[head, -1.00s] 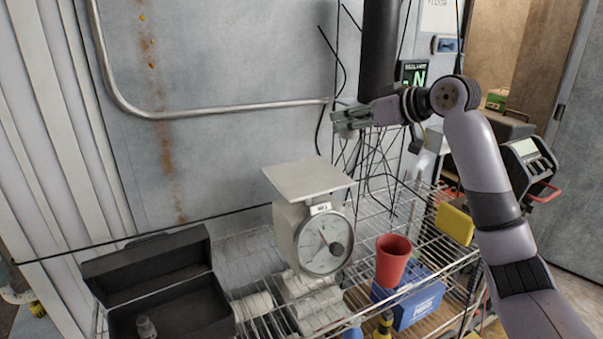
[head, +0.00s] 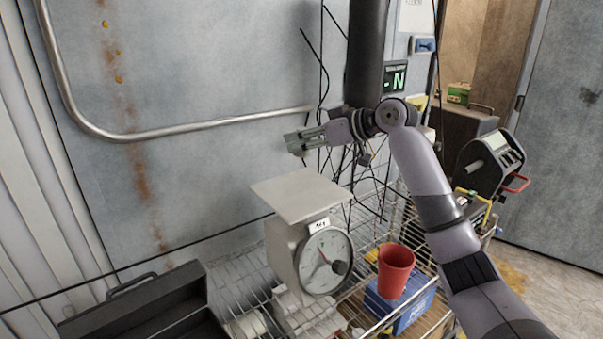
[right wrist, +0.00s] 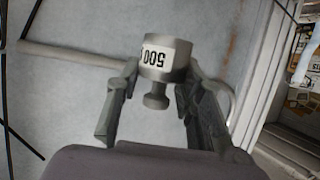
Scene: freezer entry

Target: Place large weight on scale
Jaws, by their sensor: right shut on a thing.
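The large weight (right wrist: 165,58) is a grey metal cylinder with a narrow knob and a white "500" label, seen in the right wrist view. My right gripper (head: 302,142) is shut on it, with the knob between the fingers. In the head view the gripper is above the scale's plate, with a visible gap; the weight is hard to make out there. The scale (head: 285,245) is off-white, with a flat, empty square plate (head: 300,192) on top and a round dial (head: 325,262) in front. My left gripper is not in view.
The scale stands on a wire shelf (head: 235,290). An open black toolbox (head: 140,305) is at the lower left. A red cup (head: 395,270) and a blue box (head: 410,308) are right of the scale. Cables hang behind; a metal rail (head: 200,130) runs along the wall.

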